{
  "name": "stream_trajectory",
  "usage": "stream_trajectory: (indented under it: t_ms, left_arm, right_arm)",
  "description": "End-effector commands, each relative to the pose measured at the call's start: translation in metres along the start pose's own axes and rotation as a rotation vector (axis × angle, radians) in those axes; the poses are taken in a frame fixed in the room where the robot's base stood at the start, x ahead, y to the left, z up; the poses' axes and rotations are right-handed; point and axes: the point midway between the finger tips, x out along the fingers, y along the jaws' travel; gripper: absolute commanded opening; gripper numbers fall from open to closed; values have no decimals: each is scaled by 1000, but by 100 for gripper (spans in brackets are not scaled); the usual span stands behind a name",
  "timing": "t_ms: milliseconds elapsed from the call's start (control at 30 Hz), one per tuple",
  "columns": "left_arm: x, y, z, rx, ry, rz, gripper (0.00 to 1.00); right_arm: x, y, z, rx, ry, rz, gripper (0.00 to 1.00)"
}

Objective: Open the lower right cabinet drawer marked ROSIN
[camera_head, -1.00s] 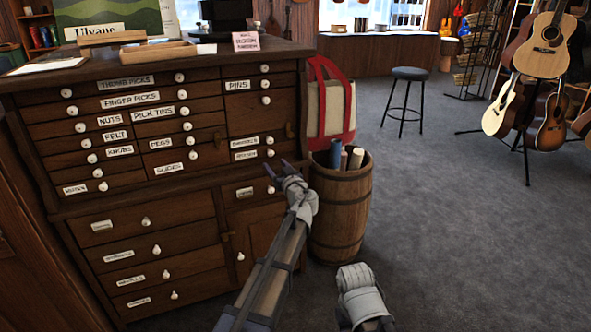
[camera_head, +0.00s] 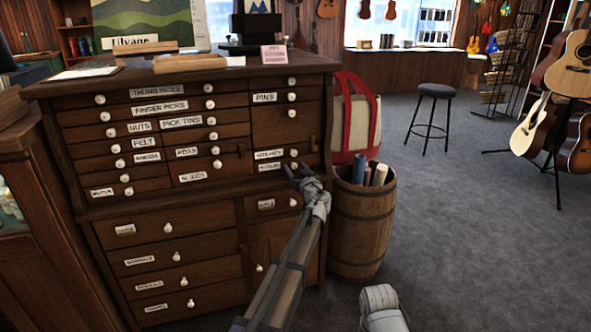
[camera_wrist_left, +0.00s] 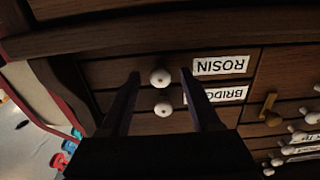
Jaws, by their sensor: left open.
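The dark wooden cabinet (camera_head: 160,212) stands at left in the head view. The ROSIN drawer, with its white label (camera_head: 270,167), is the lowest of the upper right column. In the left wrist view the picture is upside down, and the ROSIN label (camera_wrist_left: 220,66) sits right of a round white knob (camera_wrist_left: 160,77). The BRIDGE drawer's knob (camera_wrist_left: 163,107) shows just below it there. My left gripper (camera_head: 291,168) is open at the drawer front. In the wrist view its fingers (camera_wrist_left: 160,75) stand either side of the ROSIN knob, apart from it. The drawer looks closed.
A wooden barrel (camera_head: 361,225) with rolled tubes stands close right of my left arm. A red-trimmed bag (camera_head: 355,120) is behind it. A stool (camera_head: 430,115) and guitars (camera_head: 560,125) are farther right. Grey carpet (camera_head: 460,240) is open at right.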

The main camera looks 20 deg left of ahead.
Motion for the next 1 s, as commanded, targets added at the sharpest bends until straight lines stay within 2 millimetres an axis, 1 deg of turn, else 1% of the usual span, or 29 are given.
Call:
stream_trajectory:
  t_ms: [33,233,267,800,1000]
  left_arm:
    - [2,0,0,0,0,0,64]
    - [2,0,0,0,0,0,64]
    - [2,0,0,0,0,0,61]
    - [2,0,0,0,0,0,0]
    - [2,0,0,0,0,0,0]
  right_arm:
    - [0,0,0,0,0,0,50]
    - [0,0,0,0,0,0,50]
    - [0,0,0,0,0,0,50]
    - [0,0,0,0,0,0,50]
    - [0,0,0,0,0,0,50]
